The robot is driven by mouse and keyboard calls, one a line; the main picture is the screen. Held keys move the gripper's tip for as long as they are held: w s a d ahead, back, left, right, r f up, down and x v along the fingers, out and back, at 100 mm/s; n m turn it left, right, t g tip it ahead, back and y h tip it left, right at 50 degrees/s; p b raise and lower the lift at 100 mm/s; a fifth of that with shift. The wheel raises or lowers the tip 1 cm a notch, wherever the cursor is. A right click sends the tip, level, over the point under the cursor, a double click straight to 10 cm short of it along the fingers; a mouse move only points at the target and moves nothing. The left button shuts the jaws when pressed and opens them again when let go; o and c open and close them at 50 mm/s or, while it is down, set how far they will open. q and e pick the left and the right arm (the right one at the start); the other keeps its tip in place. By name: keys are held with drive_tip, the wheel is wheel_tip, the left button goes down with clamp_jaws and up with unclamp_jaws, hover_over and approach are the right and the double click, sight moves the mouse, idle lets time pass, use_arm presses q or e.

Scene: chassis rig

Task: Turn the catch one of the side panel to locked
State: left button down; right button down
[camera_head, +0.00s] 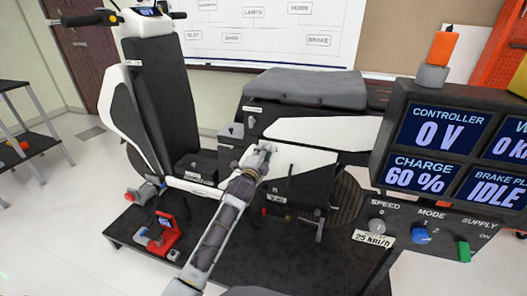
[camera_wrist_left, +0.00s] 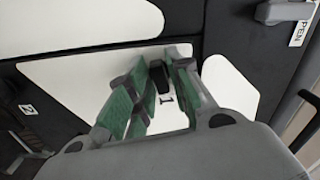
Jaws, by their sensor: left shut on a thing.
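The scooter's white side panel (camera_head: 312,158) faces me below the seat in the head view, and fills much of the left wrist view (camera_wrist_left: 80,85). My left gripper (camera_head: 265,152) is at the panel's upper left part. In the left wrist view its green-padded fingers (camera_wrist_left: 158,72) are closed around a small dark catch (camera_wrist_left: 158,80) on the white panel. A small dark mark shows on the panel beside it. The fingers hide part of the catch, so I cannot read its angle clearly. My right gripper is not in view.
A grey latch (camera_wrist_left: 285,12) beside an "OPEN" label is at the wrist view's upper right. The display console (camera_head: 448,140) and its knob panel stand close on the right. A red stand (camera_head: 165,235) sits on the dark platform (camera_head: 120,235) at left.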

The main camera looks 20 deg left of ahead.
use_arm(q)
drive_tip(key=shift+f+n+p, duration=0.1)
drive_tip(key=shift+n+p, duration=6.9)
drive_tip(key=shift+n, duration=0.9)
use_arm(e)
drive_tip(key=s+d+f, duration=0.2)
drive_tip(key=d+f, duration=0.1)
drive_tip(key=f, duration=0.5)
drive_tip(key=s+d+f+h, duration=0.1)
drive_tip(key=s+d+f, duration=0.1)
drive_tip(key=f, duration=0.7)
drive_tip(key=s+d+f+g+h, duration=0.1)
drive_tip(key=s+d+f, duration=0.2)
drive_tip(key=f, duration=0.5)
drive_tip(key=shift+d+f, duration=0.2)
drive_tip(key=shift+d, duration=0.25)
use_arm(q)
drive_tip(key=c, duration=1.5)
unclamp_jaws()
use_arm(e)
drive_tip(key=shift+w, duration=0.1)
use_arm(q)
drive_tip(key=shift+s, duration=0.15)
